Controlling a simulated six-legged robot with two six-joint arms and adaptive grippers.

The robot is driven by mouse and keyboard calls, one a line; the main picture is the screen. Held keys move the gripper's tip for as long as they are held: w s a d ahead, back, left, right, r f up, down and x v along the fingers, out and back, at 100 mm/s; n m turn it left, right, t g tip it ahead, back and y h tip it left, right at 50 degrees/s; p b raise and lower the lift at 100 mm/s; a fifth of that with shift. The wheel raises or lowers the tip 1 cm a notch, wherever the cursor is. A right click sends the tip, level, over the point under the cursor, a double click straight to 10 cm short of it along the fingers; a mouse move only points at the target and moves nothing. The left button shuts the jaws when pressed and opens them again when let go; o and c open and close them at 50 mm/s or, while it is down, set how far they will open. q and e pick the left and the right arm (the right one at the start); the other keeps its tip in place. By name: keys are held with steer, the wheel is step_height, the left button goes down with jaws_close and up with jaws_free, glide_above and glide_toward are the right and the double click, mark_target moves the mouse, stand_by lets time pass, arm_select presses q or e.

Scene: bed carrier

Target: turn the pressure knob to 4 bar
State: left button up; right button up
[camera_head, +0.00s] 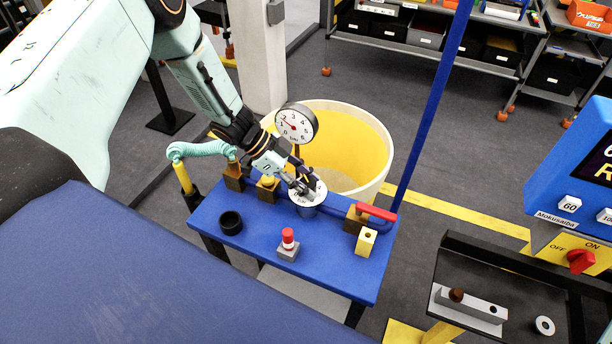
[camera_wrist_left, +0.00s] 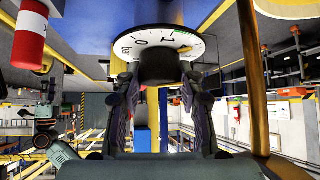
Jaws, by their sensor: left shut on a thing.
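The pressure knob is a dark knob (camera_wrist_left: 158,65) on a white numbered dial (camera_head: 311,198) at the back of the blue bench (camera_head: 330,262). The dial (camera_wrist_left: 128,45) also shows in the left wrist view, with 0, 1 and "bar" readable. My left gripper (camera_head: 303,186) reaches down from the upper left and is shut on the knob, one finger on each side. In the head view the gripper hides most of the knob. A round gauge (camera_head: 296,123) with a red needle stands behind; its exact reading is too small to tell. My right gripper is not in view.
On the bench are a black ring (camera_head: 231,222), a red-topped button (camera_head: 288,243) and a red-handled valve (camera_head: 376,212). A large cream tub (camera_head: 378,145) stands behind. A blue post (camera_head: 432,105) rises at the right. A blue control panel (camera_head: 570,175) stands far right.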

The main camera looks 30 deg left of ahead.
arm_select(q)
steer(key=shift+d+m+g, duration=0.1)
steer(key=shift+m+g, duration=1)
steer(key=shift+m, duration=0.2)
steer(key=shift+s+m, duration=0.1)
steer(key=shift+m, duration=0.2)
steer(key=o, duration=0.7)
steer(key=shift+f, duration=0.1)
steer(key=o, duration=0.5)
steer(key=shift+d, duration=0.15)
